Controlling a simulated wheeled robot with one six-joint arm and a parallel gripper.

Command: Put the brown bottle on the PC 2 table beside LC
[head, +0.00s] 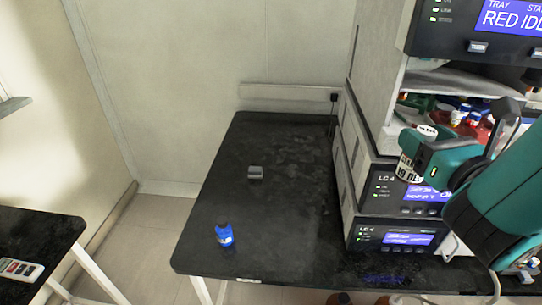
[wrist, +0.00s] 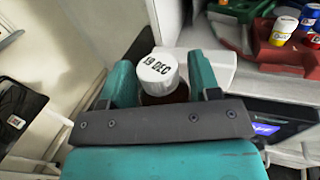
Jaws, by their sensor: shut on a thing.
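My gripper (head: 418,148) is shut on the brown bottle and holds it up in front of the stacked LC instruments. In the wrist view the bottle's white cap (wrist: 158,70), marked "19 DEC", stands between the teal fingers, with a little of the brown body (wrist: 165,97) below it. In the head view the bottle's white label (head: 408,168) shows; the gripper hides part of the bottle. The black table (head: 290,225) lies lower left of the gripper. The LC stack (head: 385,190) stands along its right side, with panels reading "LC 4".
A small grey object (head: 255,172) lies farther back. The table between them and the LC stack is clear. Coloured bottles (head: 465,115) sit on the stack's shelf. Another dark table (head: 35,240) is at far left.

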